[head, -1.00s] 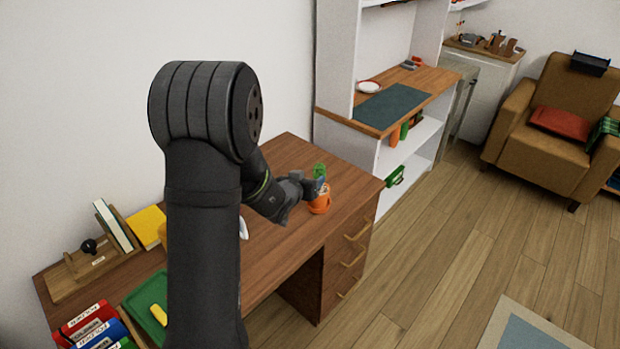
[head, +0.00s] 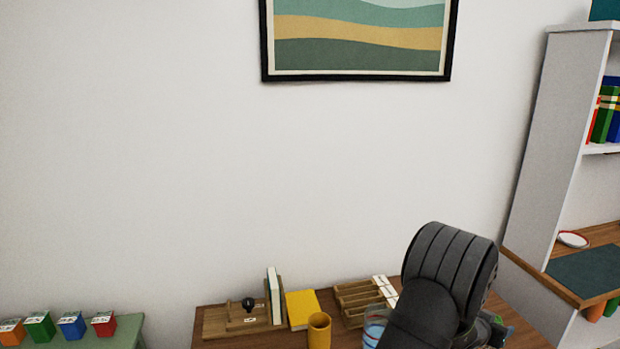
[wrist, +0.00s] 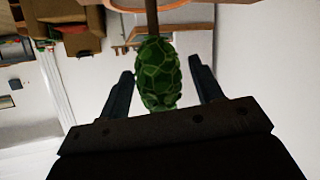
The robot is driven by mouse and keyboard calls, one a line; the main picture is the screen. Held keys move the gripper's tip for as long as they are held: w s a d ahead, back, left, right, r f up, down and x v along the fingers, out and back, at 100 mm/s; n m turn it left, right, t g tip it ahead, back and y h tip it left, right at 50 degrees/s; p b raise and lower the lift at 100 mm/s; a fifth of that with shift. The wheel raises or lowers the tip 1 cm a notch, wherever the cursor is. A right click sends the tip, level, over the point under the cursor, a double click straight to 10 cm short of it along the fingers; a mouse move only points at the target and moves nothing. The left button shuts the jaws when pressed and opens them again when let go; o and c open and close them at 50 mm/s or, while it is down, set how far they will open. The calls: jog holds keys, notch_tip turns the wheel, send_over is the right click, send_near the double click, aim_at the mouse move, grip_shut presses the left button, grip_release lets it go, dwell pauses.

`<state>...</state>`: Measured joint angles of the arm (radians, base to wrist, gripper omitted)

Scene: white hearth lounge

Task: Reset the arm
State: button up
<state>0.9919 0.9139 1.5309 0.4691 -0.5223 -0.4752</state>
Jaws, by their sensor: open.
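My gripper (wrist: 162,88) is open in the wrist view, one finger on each side of a green, scaly plant top (wrist: 158,75). I see gaps between the fingers and the plant, and nothing is gripped. A brown stem (wrist: 152,18) joins the plant top to an orange rim (wrist: 195,8) at the picture's upper edge. The wrist view shows the room upside down. In the head view my dark arm stands at the lower right and hides the gripper.
The wooden desk (head: 222,318) holds a yellow cup (head: 319,330), a yellow book (head: 302,308), a wooden rack (head: 360,300) and a clear blue-tinted cup (head: 374,328). A white shelf (head: 545,150) stands at the right.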

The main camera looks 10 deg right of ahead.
jog(key=shift+x, duration=0.95)
jog(key=shift+s+a, duration=0.1)
